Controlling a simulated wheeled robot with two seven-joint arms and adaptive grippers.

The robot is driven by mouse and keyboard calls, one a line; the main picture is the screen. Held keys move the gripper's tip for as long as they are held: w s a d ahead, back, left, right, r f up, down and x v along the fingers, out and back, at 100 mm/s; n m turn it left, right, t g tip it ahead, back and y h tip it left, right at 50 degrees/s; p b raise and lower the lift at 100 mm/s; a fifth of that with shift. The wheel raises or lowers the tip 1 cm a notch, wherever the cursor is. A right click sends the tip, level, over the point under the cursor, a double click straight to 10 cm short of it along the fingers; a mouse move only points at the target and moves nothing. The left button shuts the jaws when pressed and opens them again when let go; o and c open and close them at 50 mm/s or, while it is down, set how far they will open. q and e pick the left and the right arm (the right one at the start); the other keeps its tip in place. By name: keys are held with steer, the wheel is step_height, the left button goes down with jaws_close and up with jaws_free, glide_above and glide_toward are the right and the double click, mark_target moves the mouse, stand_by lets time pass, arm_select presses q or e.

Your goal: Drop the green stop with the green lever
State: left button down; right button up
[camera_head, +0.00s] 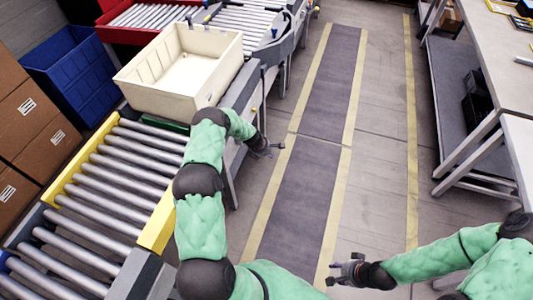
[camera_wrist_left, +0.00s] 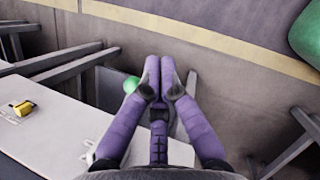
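A green stop (camera_head: 165,122) shows as a short green strip across the conveyor, below the front of the cream tote; my left arm and the tote hide part of it. A round green knob (camera_wrist_left: 132,84), which looks like the green lever's end, shows in the left wrist view just left of my fingers. My left gripper (camera_wrist_left: 158,65) has its purple fingers together with nothing visible between them, and I cannot tell whether it touches the knob. In the head view my left gripper (camera_head: 275,150) is beside the conveyor's right edge. My right gripper (camera_head: 331,273) is open and empty over the floor.
The cream tote (camera_head: 165,103) stands on the conveyor above the bare rollers (camera_head: 110,190). A yellow part (camera_wrist_left: 22,107) sits on the grey side panel in the left wrist view. Blue bins (camera_head: 70,75) and cartons (camera_head: 25,110) stand left. The aisle floor (camera_head: 310,190) is clear.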

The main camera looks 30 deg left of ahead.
arm_select(q)
steer(key=s+d+r+p, duration=0.1)
steer(key=d+r, duration=0.3)
steer(key=shift+d+p, duration=0.3)
steer(key=shift+p, duration=0.1)
steer(key=shift+s, duration=0.1)
steer(key=s+d+r+m+g+h, duration=0.1)
steer(key=s+d+r+m+g, duration=0.1)
steer(key=s+d+m, duration=0.9)
steer(key=s+d+r+m+g, duration=0.2)
steer(key=s+d+m, duration=1)
steer(key=s, duration=0.8)
steer(key=m, duration=0.3)
steer(key=shift+s+d+h, duration=0.25)
steer(key=shift+s+h, duration=0.1)
steer(key=shift+h, duration=0.05)
